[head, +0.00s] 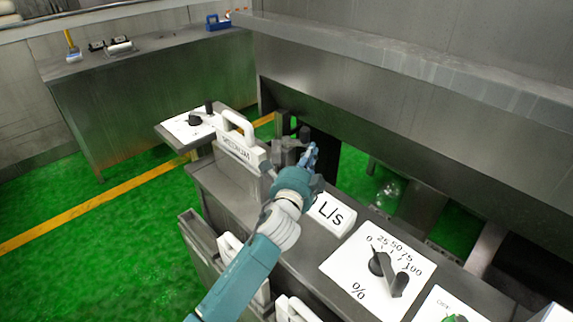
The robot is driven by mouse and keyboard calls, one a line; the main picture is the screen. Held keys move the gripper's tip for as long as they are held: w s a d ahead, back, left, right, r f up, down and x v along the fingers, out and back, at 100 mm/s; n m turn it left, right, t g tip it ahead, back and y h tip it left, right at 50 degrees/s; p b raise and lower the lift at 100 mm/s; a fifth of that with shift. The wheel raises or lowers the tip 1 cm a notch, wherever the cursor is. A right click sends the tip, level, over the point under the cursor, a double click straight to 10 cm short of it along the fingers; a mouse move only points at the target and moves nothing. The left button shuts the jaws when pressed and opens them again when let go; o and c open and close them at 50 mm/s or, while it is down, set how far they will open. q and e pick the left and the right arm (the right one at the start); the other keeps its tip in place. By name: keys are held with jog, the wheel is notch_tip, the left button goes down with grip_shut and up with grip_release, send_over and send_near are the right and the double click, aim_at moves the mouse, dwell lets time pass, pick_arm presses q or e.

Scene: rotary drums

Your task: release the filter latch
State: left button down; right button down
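A white panel with a raised handle (238,140) stands on the grey machine top, with lettering too small to read. Next to it, on its right, is a small grey bracket (283,153) with a dark knob (304,133), which may be the filter latch. My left gripper (312,152) reaches up from below, with its fingertips right beside the bracket and knob. I cannot tell whether it touches them or whether its fingers are open or shut. My teal wrist hides part of the machine top. My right gripper is out of view.
A white dial plate (345,284) with a black pointer and an "L/s" plate (333,214) lie at the right. Another knob plate (190,125) sticks out at the left. A long grey wall (420,120) rises behind. Green floor (120,230) is clear at left.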

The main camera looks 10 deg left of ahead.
pick_arm(q)
jog(key=shift+w, duration=0.45)
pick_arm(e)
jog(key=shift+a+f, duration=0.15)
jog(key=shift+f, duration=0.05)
pick_arm(q)
jog(key=shift+d, duration=0.1)
dwell(0.9)
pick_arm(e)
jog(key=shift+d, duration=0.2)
